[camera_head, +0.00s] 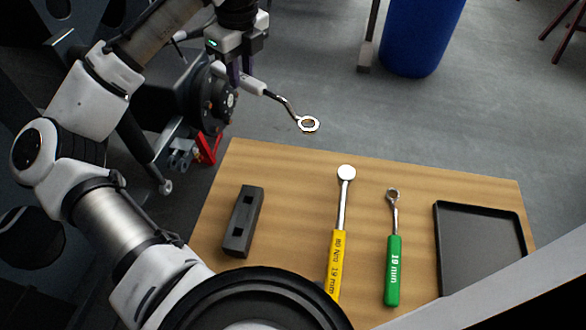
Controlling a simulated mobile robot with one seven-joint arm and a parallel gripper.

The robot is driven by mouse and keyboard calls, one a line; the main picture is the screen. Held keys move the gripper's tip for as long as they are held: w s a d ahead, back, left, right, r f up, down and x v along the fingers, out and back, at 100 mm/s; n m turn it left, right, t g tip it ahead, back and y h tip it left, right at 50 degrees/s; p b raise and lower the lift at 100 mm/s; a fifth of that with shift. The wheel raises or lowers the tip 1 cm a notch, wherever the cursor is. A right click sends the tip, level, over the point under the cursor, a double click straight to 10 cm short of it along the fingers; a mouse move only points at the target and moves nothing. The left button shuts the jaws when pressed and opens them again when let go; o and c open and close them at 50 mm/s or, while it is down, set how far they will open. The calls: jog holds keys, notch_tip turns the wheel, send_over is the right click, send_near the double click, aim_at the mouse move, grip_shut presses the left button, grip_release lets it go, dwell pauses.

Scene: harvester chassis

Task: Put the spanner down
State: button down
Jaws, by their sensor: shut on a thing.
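My gripper (236,76) is at the upper left of the head view, beyond the far left corner of the wooden table. It is shut on a spanner (286,103) with a pale handle, a bent metal shaft and an open ring end. The spanner is held in the air, its ring pointing right and toward the table's far edge. Part of its handle is hidden by the gripper. The wooden table (290,190) lies below and nearer to me.
On the table are a dark grey block (242,222), a yellow-handled torque wrench (337,262), a green-handled 19 mm spanner (393,270) and an empty black tray (480,250) at right. Dark machinery with a round hub (218,100) stands close behind the gripper. A blue barrel (420,35) stands beyond.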

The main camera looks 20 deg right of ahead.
notch_tip(320, 180, down, 19)
jog(key=shift+a+f+p, duration=0.1)
jog(key=shift+p, duration=0.95)
jog(key=shift+f, duration=0.1)
jog(key=c, duration=1.2)
grip_release()
jog(key=r, duration=0.4)
jog(key=r+b, duration=0.1)
jog(key=r, duration=0.3)
jog(key=s+r+b, duration=0.1)
jog(key=r, duration=0.3)
jog(key=shift+d+r, duration=0.15)
jog(key=shift+d, duration=0.2)
